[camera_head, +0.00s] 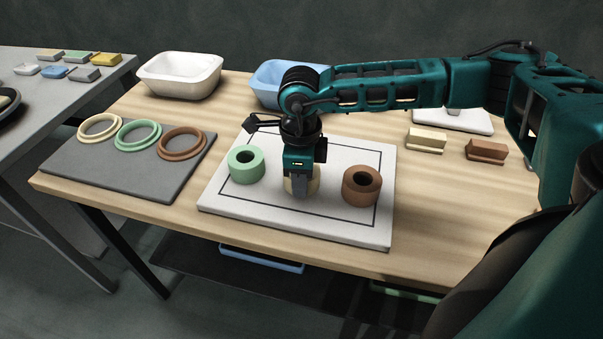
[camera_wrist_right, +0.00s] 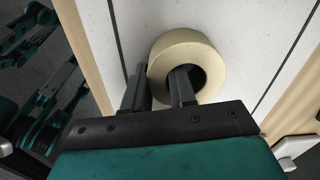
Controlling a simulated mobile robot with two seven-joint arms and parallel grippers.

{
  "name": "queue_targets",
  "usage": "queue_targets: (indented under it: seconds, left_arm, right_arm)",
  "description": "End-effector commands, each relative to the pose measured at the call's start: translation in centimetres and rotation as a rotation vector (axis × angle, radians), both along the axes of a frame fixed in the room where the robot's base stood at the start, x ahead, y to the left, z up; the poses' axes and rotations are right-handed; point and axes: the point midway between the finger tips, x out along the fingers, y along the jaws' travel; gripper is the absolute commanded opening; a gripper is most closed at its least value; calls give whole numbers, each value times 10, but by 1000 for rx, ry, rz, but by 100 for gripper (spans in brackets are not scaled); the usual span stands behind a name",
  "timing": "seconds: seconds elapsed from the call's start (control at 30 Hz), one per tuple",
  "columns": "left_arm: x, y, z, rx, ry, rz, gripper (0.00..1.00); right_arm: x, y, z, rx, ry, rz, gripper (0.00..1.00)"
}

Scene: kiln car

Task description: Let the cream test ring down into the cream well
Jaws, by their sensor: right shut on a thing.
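The cream test ring (camera_head: 315,181), a thick ring with a round hole, is at the middle of the white board, between a green ring and a brown ring. My right gripper (camera_head: 300,192) points down over it and partly hides it. In the right wrist view the jaws (camera_wrist_right: 158,82) are shut on the wall of the cream ring (camera_wrist_right: 212,58), one finger in its hole and one outside. It appears to rest on the board; any small gap beneath is hard to tell. The cream well (camera_head: 97,140), a thin cream-rimmed circle, is empty on the grey mat at left. My left gripper is not seen.
The green ring (camera_head: 246,172) and brown ring (camera_head: 360,198) stand close on either side on the white board (camera_head: 225,203). Empty green (camera_head: 137,149) and brown (camera_head: 180,157) wells share the grey mat (camera_head: 130,182). White (camera_head: 180,85) and blue bins stand behind.

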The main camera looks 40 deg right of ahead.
Motion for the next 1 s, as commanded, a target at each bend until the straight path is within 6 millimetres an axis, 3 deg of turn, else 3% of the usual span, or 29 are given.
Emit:
queue_targets:
  seconds: [1.0]
  left_arm:
    - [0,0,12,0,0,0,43]
  right_arm:
    - [0,0,19,0,-1,0,0]
